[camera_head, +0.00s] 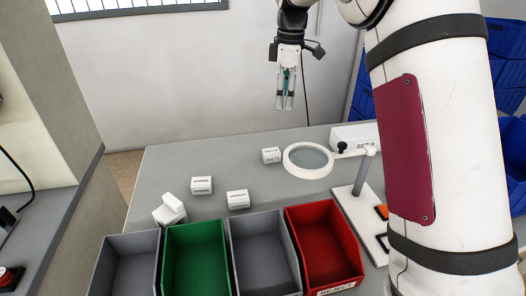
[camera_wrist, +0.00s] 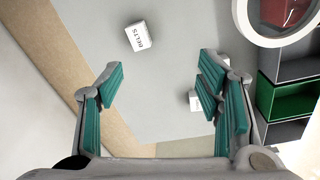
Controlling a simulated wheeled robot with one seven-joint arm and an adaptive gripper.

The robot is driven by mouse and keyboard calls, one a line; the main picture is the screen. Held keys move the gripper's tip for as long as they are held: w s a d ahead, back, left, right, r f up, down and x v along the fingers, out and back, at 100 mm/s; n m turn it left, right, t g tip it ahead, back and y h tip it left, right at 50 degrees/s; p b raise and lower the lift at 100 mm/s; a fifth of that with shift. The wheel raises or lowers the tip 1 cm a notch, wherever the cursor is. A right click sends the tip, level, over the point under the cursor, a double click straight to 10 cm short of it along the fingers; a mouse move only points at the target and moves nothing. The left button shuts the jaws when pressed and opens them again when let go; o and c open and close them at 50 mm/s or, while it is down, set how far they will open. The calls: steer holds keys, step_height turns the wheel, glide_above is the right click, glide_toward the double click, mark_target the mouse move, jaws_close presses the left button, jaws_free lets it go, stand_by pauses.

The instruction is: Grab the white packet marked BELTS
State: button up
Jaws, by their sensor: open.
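The white packet marked BELTS (camera_wrist: 136,37) lies on the grey table in the wrist view, beyond the fingertips and between their lines, with its dark lettering turned sideways. From its place beside the magnifier, it matches the small white packet (camera_head: 271,156) in the head view; its print is too small there to read surely. My gripper (camera_head: 285,106) hangs above the table's far edge, fingers down, apart from the packet. In the wrist view my gripper (camera_wrist: 163,80) shows teal-padded fingers spread wide with nothing between them.
A ring magnifier (camera_head: 286,160) stands just right of the packet. Other white packets (camera_head: 202,185) (camera_head: 238,199) and a small pile (camera_head: 170,209) lie nearer. Grey, green and red bins (camera_head: 318,211) line the front. A white box (camera_head: 350,134) stands behind the magnifier.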

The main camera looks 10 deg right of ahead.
steer(key=w+f+n+b, duration=0.2)
steer(key=w+f+n, duration=0.2)
steer(key=w+f, duration=0.55)
steer(key=b, duration=0.2)
glide_above(271, 151)
steer(key=shift+g, duration=0.4)
steer(key=f, duration=0.9)
steer(key=shift+w+d+f, duration=0.1)
steer(key=shift+d, duration=0.25)
steer(key=shift+a+f+b, duration=0.15)
steer(key=shift+f+b, duration=0.05)
steer(key=shift+f, duration=1.3)
steer(key=shift+a+f+b, duration=0.15)
steer(key=shift+f, duration=1.35)
steer(key=shift+r, duration=0.1)
steer(key=c, duration=1.3)
